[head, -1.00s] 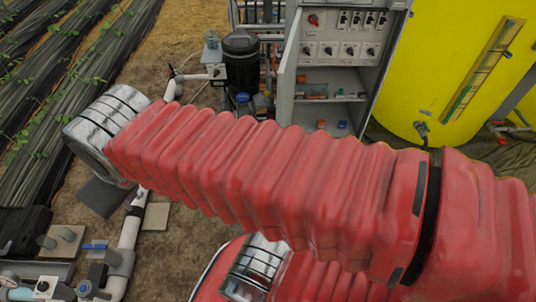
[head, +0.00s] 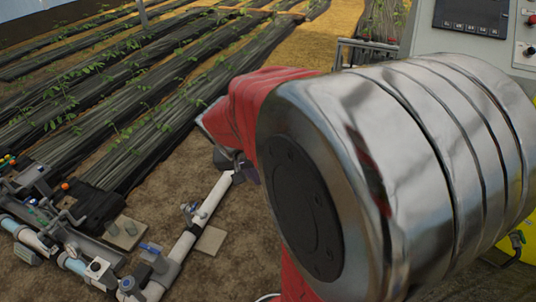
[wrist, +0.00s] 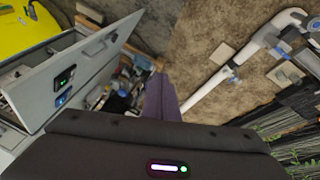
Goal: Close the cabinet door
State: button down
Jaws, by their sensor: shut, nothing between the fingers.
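In the wrist view the grey cabinet door (wrist: 85,62) stands open at the left, slanting up to the right. Small lit displays show on its face. Part of the cabinet's inside (wrist: 22,70) shows past the door. My gripper (wrist: 160,80) is shut and empty, its dark purple fingers pointing away from the camera. It is right of the door in the picture, with a visible gap at the fingertips. In the head view the grey cabinet (head: 425,40) shows only in part at the upper right. My arm hides the door there.
White pipes with valves (head: 200,210) run along the ground left of my arm. Rows of plants (head: 130,90) lie beyond them. A yellow tank (wrist: 25,25) stands at the upper left of the wrist view. Bare soil (head: 100,180) lies between.

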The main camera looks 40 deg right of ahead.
jog(key=s+d+f+m+g, duration=0.2)
jog(key=d+f+m, duration=0.2)
jog(key=d+f, duration=0.7)
jog(key=s+d+f+m+g+h, duration=0.1)
jog(key=s+d+f+m+g, duration=0.2)
jog(key=d+f, duration=0.9)
notch_tip(320, 180, down, 2)
jog(key=shift+s+f+m, duration=0.1)
jog(key=shift+s+m, duration=0.25)
jog(key=shift+m, duration=0.05)
jog(key=shift+d, duration=0.1)
jog(key=s+d+f, duration=0.5)
jog(key=s+f, duration=0.2)
jog(key=f, duration=0.1)
jog(key=shift+s+d, duration=0.3)
jog(key=shift+d, duration=0.05)
jog(key=shift+r, duration=0.1)
